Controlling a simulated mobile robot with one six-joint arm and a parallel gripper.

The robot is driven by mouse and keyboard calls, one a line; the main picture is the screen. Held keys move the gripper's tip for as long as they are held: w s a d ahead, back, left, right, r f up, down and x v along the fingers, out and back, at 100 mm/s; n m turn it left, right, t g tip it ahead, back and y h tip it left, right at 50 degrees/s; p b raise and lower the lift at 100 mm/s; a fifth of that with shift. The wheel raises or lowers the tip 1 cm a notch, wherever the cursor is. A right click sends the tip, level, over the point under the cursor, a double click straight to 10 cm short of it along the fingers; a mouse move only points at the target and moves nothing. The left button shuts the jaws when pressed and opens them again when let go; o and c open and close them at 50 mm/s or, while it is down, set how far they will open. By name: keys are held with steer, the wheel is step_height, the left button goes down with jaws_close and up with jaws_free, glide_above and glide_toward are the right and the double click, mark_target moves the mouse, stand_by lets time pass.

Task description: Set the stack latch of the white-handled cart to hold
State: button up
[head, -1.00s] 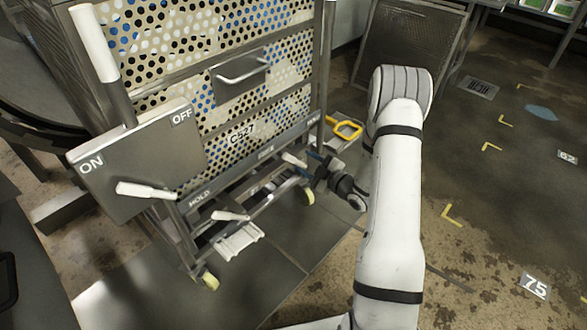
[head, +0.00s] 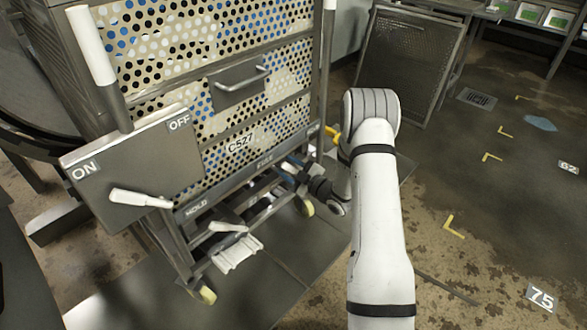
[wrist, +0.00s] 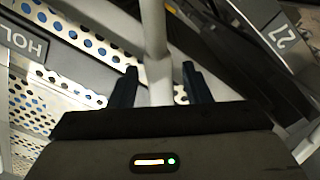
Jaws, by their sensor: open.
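The cart (head: 245,128) is a perforated metal cage full of blue, white and black dots, with plate C527 and a white-sleeved upright handle (head: 92,45). A HOLD label (head: 197,210) is on its lower rail; part of a HOLD label (wrist: 22,40) also shows in the wrist view. My gripper (head: 292,172) is low at the cart's front right. In the wrist view my open gripper (wrist: 160,85) has one finger on each side of a white lever (wrist: 156,45), apparently the stack latch. Contact with it is unclear. In the head view this lever is hardly visible.
An ON/OFF panel (head: 130,165) with a white lever (head: 140,199) stands at the cart's left. A white pedal (head: 237,254) sits low in front. A yellow loop (head: 333,135) is beyond my arm. A mesh panel (head: 410,65) stands behind.

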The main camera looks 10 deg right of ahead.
steer(key=shift+c, duration=0.3)
jaws_close()
